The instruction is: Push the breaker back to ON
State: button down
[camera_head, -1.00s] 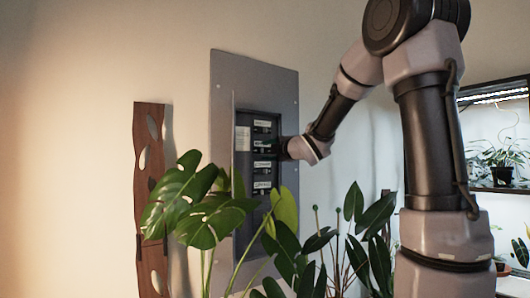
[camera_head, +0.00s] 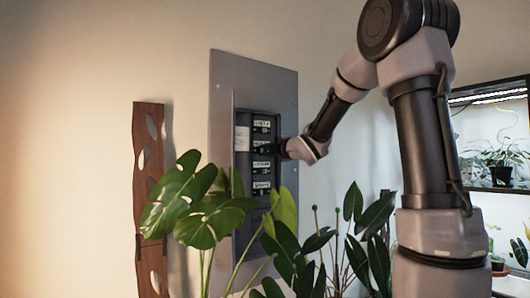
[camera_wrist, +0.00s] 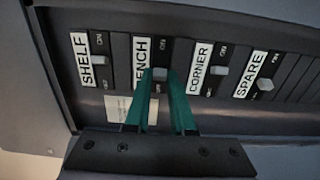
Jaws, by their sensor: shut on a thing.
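The grey breaker panel (camera_head: 225,85) is on the wall in the head view, its door open and a column of labelled breakers inside. In the wrist view the breakers read SHELF (camera_wrist: 82,60), BENCH, partly covered, CORNER (camera_wrist: 199,68) and SPARE (camera_wrist: 249,75). My gripper (camera_wrist: 160,76) has its two green fingers at the BENCH breaker, shut on its small pale toggle (camera_wrist: 160,72). ON shows above that toggle and OFF below, between the fingers. In the head view my gripper (camera_head: 282,150) reaches the breakers from the right, its fingertips hard to make out.
A broad-leaved plant (camera_head: 205,205) and darker foliage (camera_head: 300,255) stand in front of the panel's lower part. A wooden board with oval holes (camera_head: 150,190) is on the wall to the left. A lit plant shelf (camera_head: 495,140) is at the right.

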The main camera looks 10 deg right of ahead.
jog(key=shift+w+d+f+n+g+y, duration=0.1)
jog(key=shift+w+d+n+g+y, duration=0.25)
jog(key=shift+n+g+y, duration=1.15)
jog(key=shift+w+d+r+n+g+y, duration=0.15)
jog(key=shift+d+n+g+y, duration=0.3)
jog(key=shift+n+g+y, duration=1)
jog(key=shift+w+d+f+n+g+y, duration=0.15)
jog(key=shift+w+d+n+g+y, duration=0.2)
jog(key=shift+n+g+y, duration=1.1)
jog(key=shift+y, duration=0.3)
jog(key=c, duration=0.8)
grip_release()
jog(key=shift+o, duration=0.2)
jog(key=shift+d, duration=0.1)
jog(key=v, duration=1)
jog(key=shift+s+d, duration=0.3)
jog(key=shift+m, duration=0.3)
